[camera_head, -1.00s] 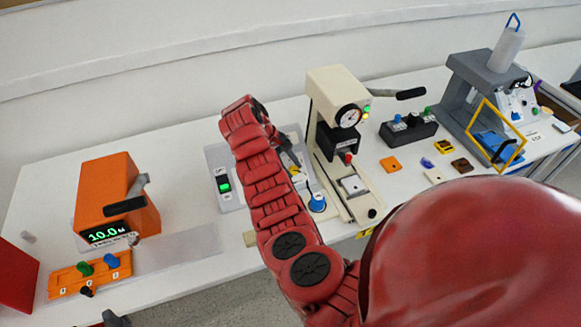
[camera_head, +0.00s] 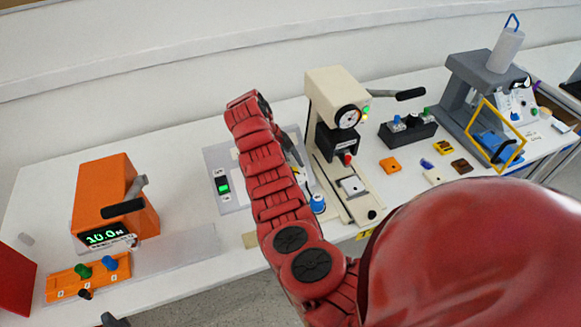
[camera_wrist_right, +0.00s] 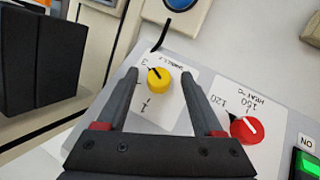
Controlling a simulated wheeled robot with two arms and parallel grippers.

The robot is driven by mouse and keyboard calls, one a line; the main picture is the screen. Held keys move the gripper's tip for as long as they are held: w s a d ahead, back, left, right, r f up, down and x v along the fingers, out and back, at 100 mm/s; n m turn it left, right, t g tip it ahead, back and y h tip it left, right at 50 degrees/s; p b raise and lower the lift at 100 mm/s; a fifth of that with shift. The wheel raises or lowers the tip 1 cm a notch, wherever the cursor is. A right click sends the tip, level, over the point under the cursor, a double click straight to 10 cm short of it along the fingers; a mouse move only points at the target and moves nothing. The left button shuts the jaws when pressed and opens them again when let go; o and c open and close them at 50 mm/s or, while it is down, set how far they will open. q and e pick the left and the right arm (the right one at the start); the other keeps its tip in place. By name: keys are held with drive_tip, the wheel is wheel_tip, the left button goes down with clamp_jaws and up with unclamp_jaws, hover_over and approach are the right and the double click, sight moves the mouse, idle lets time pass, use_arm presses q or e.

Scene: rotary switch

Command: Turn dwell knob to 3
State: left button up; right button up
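The yellow dwell knob (camera_wrist_right: 159,80) sits on a white label of the panel in the right wrist view. The label has a 3 at the knob's upper left and a 1 below it. A dark mark shows at the knob's upper-left edge, toward the 3; its exact pointing is hard to tell. My right gripper (camera_wrist_right: 160,74) is open, with one finger on each side of the knob and gaps between. In the head view, my right arm partly hides this gripper (camera_head: 293,150). A dark tip at the bottom left (camera_head: 115,320) appears to be my left gripper.
A red heat knob (camera_wrist_right: 247,130) sits right of the gripper's right finger. A green-lit switch (camera_wrist_right: 308,165) is at the lower right. The cream press (camera_head: 335,95) stands close right of my right arm. An orange machine (camera_head: 115,195) stands at the left.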

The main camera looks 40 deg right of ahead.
drive_tip(key=shift+r, duration=0.15)
drive_tip(key=b+v, duration=0.2)
drive_tip(key=v, duration=1.5)
drive_tip(key=shift+a, duration=0.2)
drive_tip(key=shift+w, duration=0.15)
